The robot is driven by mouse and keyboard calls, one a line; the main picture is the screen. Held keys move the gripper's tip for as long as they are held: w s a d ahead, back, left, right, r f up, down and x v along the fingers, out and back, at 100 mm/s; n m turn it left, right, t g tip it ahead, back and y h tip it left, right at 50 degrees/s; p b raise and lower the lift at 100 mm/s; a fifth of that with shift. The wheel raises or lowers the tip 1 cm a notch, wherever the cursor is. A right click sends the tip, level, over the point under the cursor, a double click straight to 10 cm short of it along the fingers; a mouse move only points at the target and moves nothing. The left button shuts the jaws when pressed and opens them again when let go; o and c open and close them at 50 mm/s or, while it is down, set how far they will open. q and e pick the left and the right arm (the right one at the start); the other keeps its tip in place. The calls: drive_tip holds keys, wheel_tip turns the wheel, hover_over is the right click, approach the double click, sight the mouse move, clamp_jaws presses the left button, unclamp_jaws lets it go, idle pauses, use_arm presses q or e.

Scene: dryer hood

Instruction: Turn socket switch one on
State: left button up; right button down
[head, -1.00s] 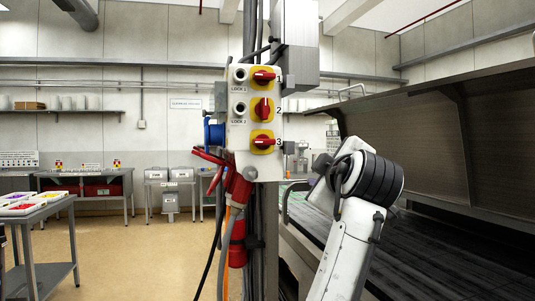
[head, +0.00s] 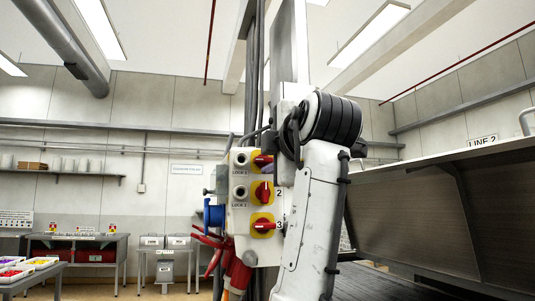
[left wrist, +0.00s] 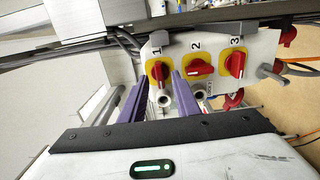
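Socket switch one is a red handle on a yellow plate at the top of a white panel (head: 240,222). It shows in the head view (head: 262,160), partly covered by my left gripper (head: 277,138), and in the left wrist view (left wrist: 158,72). Its handle lies crosswise on the panel. My left gripper is open in the left wrist view (left wrist: 160,80). Its two purple fingers point at the panel, one on each side of switch one in the picture. I cannot tell whether they touch the handle. My right gripper is not in view.
Switch two (head: 263,191), with its handle upright, and switch three (head: 263,225), with its handle crosswise, sit below. Lock knobs (head: 240,191) are beside the switches. A dark hood (head: 450,220) stands right.

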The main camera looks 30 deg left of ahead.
sight(264, 160)
use_arm(q)
drive_tip(key=shift+x, duration=1.15)
clamp_jaws()
